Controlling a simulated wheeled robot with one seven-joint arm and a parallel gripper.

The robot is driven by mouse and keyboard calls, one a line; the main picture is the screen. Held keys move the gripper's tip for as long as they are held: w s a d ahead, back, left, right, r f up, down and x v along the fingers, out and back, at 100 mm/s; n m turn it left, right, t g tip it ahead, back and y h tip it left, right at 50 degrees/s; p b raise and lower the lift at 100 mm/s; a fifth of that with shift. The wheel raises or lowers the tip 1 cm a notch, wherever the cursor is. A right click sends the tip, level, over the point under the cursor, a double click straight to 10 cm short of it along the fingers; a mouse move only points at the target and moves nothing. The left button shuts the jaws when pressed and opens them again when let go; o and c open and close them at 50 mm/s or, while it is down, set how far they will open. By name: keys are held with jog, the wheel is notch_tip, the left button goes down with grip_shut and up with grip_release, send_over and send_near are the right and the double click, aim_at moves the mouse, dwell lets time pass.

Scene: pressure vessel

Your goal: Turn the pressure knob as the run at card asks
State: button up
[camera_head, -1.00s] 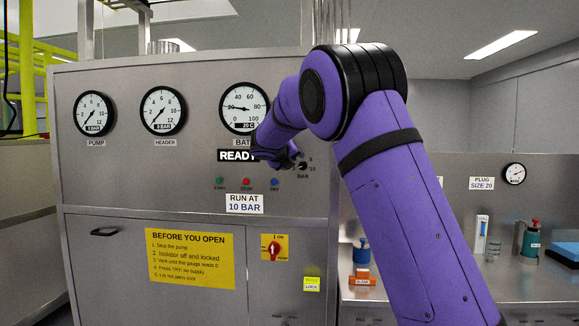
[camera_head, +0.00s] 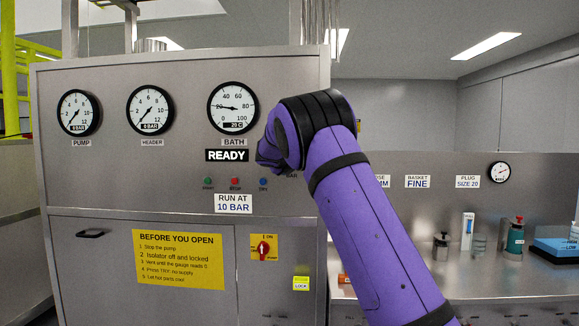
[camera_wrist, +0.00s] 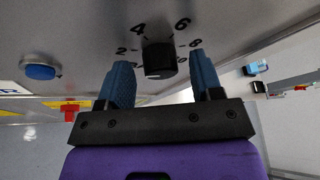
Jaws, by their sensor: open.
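The run at card (camera_head: 233,203) reads "RUN AT 10 BAR" on the steel panel. In the head view my purple arm covers the knob and gripper. My gripper (camera_wrist: 161,68) is open, with one blue finger on each side of the knob's near end. I cannot tell whether either finger touches it.
A blue button (camera_wrist: 40,71) is left of the knob in the wrist view. The head view shows the READY display (camera_head: 227,155), pump gauge (camera_head: 78,112), header gauge (camera_head: 150,109) and bath gauge (camera_head: 233,107). A red isolator switch (camera_head: 263,248) is below. A bench (camera_head: 470,292) stands right.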

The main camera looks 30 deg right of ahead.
jog(key=c, duration=0.9)
